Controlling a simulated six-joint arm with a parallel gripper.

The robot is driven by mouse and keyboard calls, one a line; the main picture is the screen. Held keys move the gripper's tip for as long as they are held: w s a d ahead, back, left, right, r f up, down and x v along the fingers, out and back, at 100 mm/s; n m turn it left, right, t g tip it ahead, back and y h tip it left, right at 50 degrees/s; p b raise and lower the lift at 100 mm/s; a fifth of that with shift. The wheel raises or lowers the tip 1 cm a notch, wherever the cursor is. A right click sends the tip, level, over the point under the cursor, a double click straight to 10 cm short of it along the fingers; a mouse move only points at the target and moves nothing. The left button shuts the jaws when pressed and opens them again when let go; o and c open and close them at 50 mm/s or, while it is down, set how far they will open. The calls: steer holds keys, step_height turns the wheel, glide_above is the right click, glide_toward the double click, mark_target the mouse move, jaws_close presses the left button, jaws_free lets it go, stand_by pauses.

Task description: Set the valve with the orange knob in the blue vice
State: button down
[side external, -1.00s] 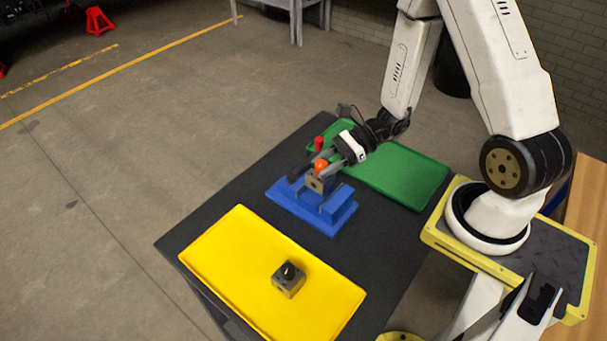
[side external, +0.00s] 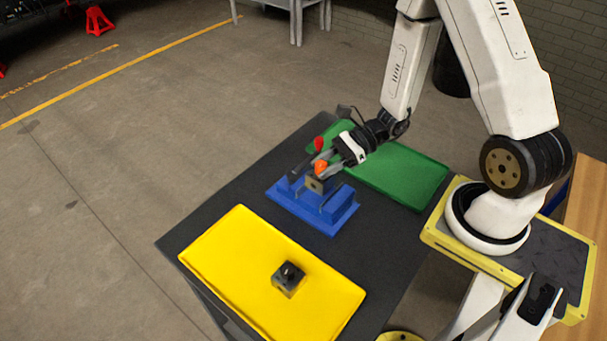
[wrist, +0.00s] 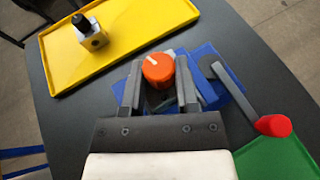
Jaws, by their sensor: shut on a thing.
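The valve's orange knob (side external: 321,166) sits on a grey body (side external: 315,184) at the blue vice (side external: 332,217) on the dark table. In the wrist view the orange knob (wrist: 158,70) stands upright between the fingers of my gripper (wrist: 158,84), which are shut on the valve. The blue vice (wrist: 226,90) shows behind and to the right of the valve there. The vice's lever has a red end (wrist: 273,125). My fingers hide part of the valve body, so I cannot tell whether it rests fully on the vice bed.
A yellow tray (side external: 222,248) at the front holds another grey valve with a black knob (side external: 289,276). An empty green tray (side external: 402,180) lies behind the vice. The lever stands up close beside my gripper.

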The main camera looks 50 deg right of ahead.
steer(key=shift+f, duration=1.5)
stand_by(1.2)
steer(key=shift+c, duration=1.4)
jaws_free()
steer(key=shift+d, duration=0.1)
steer(key=v, duration=0.7)
steer(key=shift+s+d, duration=0.2)
steer(key=shift+d, duration=0.05)
steer(key=shift+a+r, duration=0.1)
